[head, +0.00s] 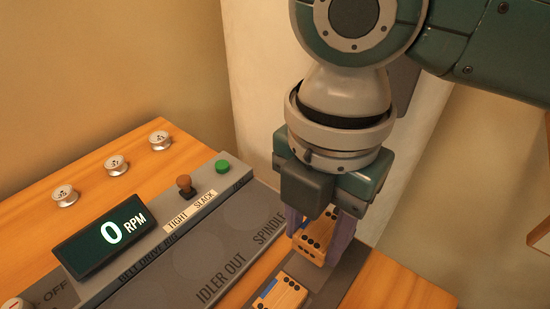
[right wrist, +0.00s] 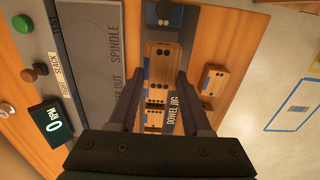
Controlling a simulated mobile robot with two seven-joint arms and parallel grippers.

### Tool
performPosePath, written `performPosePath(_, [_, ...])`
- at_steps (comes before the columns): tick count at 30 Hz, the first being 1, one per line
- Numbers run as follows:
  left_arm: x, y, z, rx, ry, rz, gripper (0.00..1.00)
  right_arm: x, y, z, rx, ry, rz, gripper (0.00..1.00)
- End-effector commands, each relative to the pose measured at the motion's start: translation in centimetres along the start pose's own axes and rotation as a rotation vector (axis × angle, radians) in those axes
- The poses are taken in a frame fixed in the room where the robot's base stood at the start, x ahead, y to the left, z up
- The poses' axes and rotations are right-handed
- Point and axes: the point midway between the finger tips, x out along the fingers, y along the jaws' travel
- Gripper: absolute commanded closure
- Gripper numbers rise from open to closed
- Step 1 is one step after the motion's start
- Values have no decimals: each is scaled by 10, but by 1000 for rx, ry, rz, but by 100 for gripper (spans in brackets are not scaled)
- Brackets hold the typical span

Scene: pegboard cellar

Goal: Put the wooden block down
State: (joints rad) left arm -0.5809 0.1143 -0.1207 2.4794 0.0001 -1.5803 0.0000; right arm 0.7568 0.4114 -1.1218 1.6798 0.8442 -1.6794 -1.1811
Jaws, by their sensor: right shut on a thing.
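My right gripper (head: 325,218) points down and is shut on a wooden block (head: 313,243) with dark holes in its top. The purple-grey fingers stand on either side of the block, over or on a dark strip of the bench. I cannot tell whether its underside touches the strip. In the right wrist view, the block (right wrist: 163,60) shows between the fingertips of the gripper (right wrist: 162,75). Another wooden block (head: 283,291) with holes and a blue mark lies closer in the head view. My left gripper is not in view.
A grey belt-drive panel (head: 205,250) with a "0 RPM" display (head: 100,238), brown lever (head: 185,183) and green button (head: 222,166) lies left. In the right wrist view, a wooden block (right wrist: 215,80) sits on the bench beside the "DOWEL JIG" strip (right wrist: 173,110). Silver knobs (head: 116,165) stand behind.

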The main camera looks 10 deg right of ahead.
Motion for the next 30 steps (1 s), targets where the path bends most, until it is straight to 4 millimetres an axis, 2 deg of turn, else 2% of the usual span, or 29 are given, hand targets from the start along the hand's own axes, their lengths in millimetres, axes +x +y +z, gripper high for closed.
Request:
performPosePath(1, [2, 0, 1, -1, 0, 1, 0, 8, 0, 0, 2, 1, -2, 100])
performPosePath(5, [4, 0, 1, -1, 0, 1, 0, 18, 0, 0, 1, 2, -1, 100])
performPosePath(12, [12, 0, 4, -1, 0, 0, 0, 53, 0, 0, 1, 1, -1, 100])
performPosePath(25, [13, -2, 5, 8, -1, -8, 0, 60, 0, 0, 1, 1, 1, 100])
performPosePath(26, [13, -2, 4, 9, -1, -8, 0, 59, 0, 0, 1, 1, 1, 49])
performPosePath(30, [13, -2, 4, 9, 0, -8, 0, 59, 0, 0, 1, 1, 1, 33])
